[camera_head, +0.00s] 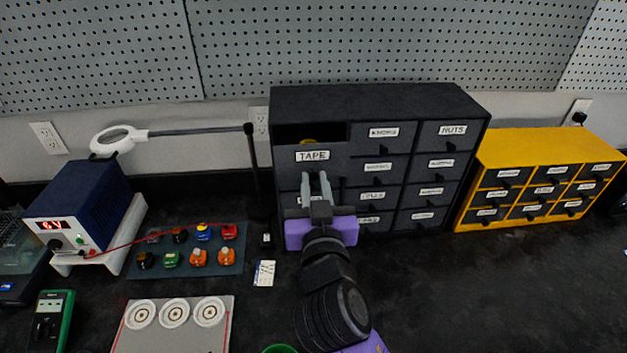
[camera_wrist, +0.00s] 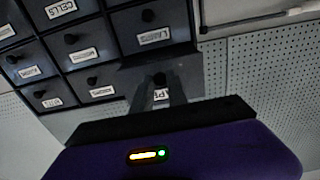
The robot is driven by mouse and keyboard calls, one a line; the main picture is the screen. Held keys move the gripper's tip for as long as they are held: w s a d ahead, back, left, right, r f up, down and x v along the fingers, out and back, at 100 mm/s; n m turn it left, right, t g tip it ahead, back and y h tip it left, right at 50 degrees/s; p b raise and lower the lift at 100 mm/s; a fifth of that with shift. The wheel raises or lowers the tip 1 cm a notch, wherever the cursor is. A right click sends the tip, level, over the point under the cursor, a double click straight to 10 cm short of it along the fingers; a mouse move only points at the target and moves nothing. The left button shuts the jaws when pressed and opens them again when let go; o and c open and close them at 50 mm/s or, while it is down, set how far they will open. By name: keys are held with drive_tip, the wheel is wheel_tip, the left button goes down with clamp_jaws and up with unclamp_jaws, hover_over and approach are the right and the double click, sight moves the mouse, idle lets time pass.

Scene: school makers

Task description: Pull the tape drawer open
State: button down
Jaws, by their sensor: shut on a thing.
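The tape drawer (camera_head: 288,156), labelled TAPE, is at the top left of the black drawer cabinet (camera_head: 375,100). Its front stands out from the cabinet face, with a dark opening above it and something yellow showing inside. My gripper (camera_head: 316,182) is in front of this drawer, with its fingers shut on the drawer's knob; the head view hides the knob behind them. In the wrist view, the knob (camera_wrist: 160,79) shows between the fingertips, and part of the TAPE label is visible beside it.
A yellow drawer cabinet (camera_head: 520,143) stands to the right. A magnifier lamp (camera_head: 118,139), a blue power supply (camera_head: 80,205) and a mat (camera_head: 187,271) of small coloured parts are to the left. The dark bench right of my arm is clear.

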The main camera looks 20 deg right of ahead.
drive_tip(key=b+v, duration=0.1)
drive_tip(key=v, duration=0.3)
drive_tip(key=shift+s+a, duration=0.15)
drive_tip(key=shift+s, duration=0.05)
drive_tip(key=c, duration=1.3)
unclamp_jaws()
drive_tip(key=shift+b+v, duration=1.2)
drive_tip(key=shift+v, duration=2.65)
drive_tip(key=shift+r, duration=0.1)
